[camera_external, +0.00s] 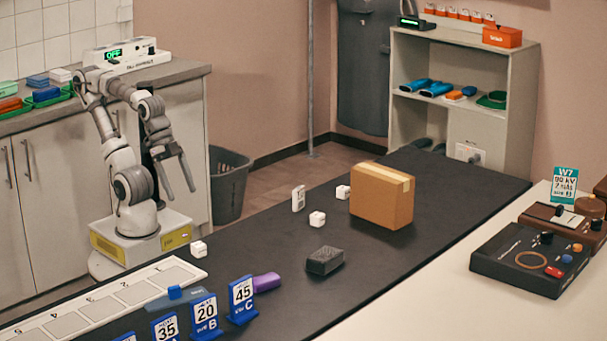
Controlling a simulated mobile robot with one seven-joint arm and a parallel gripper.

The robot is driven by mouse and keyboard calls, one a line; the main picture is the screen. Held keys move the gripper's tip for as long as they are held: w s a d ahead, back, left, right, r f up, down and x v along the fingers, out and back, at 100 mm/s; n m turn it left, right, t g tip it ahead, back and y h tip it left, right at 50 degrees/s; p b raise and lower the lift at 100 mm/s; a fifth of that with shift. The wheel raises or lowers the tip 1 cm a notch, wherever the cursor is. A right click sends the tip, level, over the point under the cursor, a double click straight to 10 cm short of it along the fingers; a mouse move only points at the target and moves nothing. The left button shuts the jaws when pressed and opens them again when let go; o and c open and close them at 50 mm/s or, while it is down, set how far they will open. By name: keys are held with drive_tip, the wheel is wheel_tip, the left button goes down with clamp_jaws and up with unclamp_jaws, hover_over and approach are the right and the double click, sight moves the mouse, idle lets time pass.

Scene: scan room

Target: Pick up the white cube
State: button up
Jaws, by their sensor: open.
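Several small white blocks are on the black table (455,205). One white cube (317,218) sits near the middle. Another white cube (343,192) is beside the cardboard box, on its left. A third white cube (199,249) is at the table's left edge, close to my base. A taller white block (298,198) stands upright near the far edge. I cannot tell which cube is meant. My gripper (180,187) is open and empty, pointing down in front of the cabinet, to the left of the blocks and above the cube at the table edge.
A cardboard box (382,196) stands at the table's far side. A dark block (324,260) and a purple object (266,282) lie nearer the front. Blue number stands (241,300) and a white slotted strip (110,303) occupy the front left. A control box (530,259) is at right.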

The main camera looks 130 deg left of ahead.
drive_tip(key=shift+c, duration=0.4)
drive_tip(key=w+a+r+n+g+y+p, duration=0.2)
drive_tip(key=w+a+r+n+p, duration=0.8)
drive_tip(key=w+r, duration=0.4)
drive_tip(key=n+g+y+p, duration=0.2)
drive_tip(key=n+g+p, duration=0.2)
drive_tip(key=n+p, duration=0.6)
hover_over(343, 188)
drive_tip(key=d, duration=0.2)
drive_tip(key=shift+m, duration=0.4)
drive_tip(key=f, duration=0.8)
drive_tip(key=f+p, duration=0.1)
drive_tip(key=f, duration=0.3)
drive_tip(key=shift+w+d+f, duration=0.15)
drive_tip(key=shift+w+f, duration=0.1)
drive_tip(key=shift+f, duration=0.05)
drive_tip(key=shift+y, duration=0.3)
drive_tip(key=shift+s+b+x, duration=0.2)
drive_tip(key=shift+b+x, duration=0.15)
drive_tip(key=shift+x, duration=2.35)
